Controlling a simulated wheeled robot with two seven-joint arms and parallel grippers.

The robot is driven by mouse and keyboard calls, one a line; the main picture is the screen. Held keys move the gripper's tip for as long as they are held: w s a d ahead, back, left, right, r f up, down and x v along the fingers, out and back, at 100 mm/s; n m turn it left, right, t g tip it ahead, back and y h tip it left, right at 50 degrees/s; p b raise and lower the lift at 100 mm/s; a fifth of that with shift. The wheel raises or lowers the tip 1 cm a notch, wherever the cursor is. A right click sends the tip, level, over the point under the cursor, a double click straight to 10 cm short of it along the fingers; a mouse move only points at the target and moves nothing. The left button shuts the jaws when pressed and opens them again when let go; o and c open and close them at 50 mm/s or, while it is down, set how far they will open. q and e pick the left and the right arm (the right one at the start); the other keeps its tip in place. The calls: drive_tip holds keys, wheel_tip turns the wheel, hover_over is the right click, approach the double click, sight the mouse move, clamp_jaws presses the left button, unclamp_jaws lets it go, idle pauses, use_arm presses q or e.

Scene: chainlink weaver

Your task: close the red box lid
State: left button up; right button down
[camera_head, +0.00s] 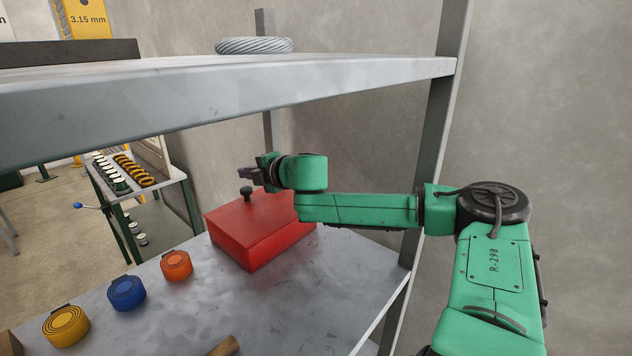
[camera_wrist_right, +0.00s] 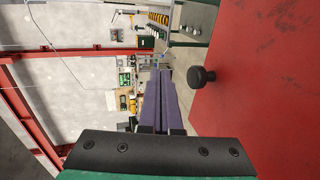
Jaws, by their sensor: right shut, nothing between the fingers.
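The red box (camera_head: 262,242) sits on the grey metal table against the wall side. Its red lid (camera_head: 238,213) looks flat and down on the box, with a black knob (camera_head: 247,191) on top. My right gripper (camera_head: 252,172) is just above the lid near the knob, shut and empty. In the right wrist view, the shut purple fingers (camera_wrist_right: 163,90) are beside the red lid (camera_wrist_right: 262,110), and the black knob (camera_wrist_right: 201,77) stands to their right, apart from them. Part of the lid is hidden behind my right arm in the head view. My left gripper is not in view.
Orange (camera_head: 176,265), blue (camera_head: 126,293) and yellow (camera_head: 66,326) tape-like rolls stand on the table left of the box. A metal shelf (camera_head: 230,88) spans overhead. A post (camera_head: 408,250) rises at the right. The table's front middle is mostly clear.

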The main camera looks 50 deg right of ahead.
drive_tip(key=shift+w+f, duration=0.3)
drive_tip(key=shift+f, duration=0.2)
drive_tip(key=shift+w+f, duration=0.25)
drive_tip(key=shift+f, duration=0.25)
drive_tip(key=r+p, duration=0.4)
drive_tip(key=p, duration=0.1)
drive_tip(key=shift+d+r, duration=0.2)
drive_tip(key=shift+r, duration=0.15)
wheel_tip(320, 180, up, 9)
drive_tip(key=shift+s+r, duration=0.15)
drive_tip(key=shift+s, duration=0.25)
drive_tip(key=shift+a, duration=0.15)
